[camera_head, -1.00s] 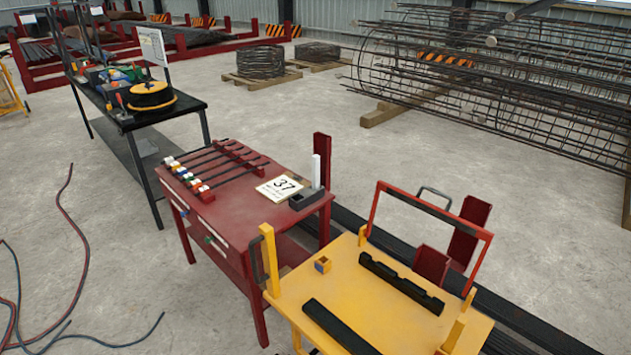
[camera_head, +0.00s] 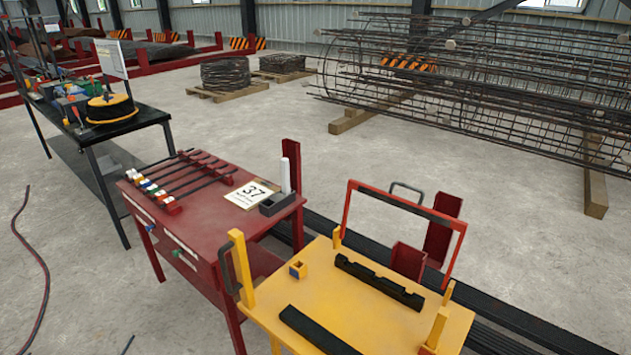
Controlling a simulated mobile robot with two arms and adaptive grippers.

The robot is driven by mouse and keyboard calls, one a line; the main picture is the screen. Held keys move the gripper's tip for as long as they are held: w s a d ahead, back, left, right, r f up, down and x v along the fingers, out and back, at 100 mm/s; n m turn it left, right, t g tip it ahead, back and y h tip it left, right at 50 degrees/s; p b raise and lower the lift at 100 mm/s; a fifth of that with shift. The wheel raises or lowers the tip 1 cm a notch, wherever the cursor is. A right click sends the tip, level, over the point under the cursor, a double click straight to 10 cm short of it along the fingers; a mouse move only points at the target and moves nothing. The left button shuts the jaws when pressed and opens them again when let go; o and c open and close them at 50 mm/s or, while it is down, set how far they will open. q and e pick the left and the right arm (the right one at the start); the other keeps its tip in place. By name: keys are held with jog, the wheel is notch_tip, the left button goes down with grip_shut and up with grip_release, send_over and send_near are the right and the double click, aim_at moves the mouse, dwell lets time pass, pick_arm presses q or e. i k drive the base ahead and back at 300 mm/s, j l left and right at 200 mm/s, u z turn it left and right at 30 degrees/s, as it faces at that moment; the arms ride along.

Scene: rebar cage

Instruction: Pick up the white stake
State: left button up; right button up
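Several dark stakes (camera_head: 190,178) with small coloured ends lie side by side across a rack on the red table (camera_head: 195,225). The ends at the rack's left include white, blue, yellow, green and red; a pale end (camera_head: 130,173) sits at the far left. The ends are too small to match each colour surely to its stake. Neither of my grippers is in view.
A card marked 37 (camera_head: 250,194) lies beside the stakes. A yellow table (camera_head: 375,318) with a red frame (camera_head: 346,220) stands close at the right front. A black bench (camera_head: 125,127) with a cable reel stands behind left. Open floor lies at the left, with a hose (camera_head: 42,268).

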aim_at(285, 162)
jog(key=i+j+z, duration=0.1)
jog(key=j+z, duration=0.25)
jog(key=j, duration=0.4)
jog(key=j+z, duration=0.4)
jog(key=j, duration=0.35)
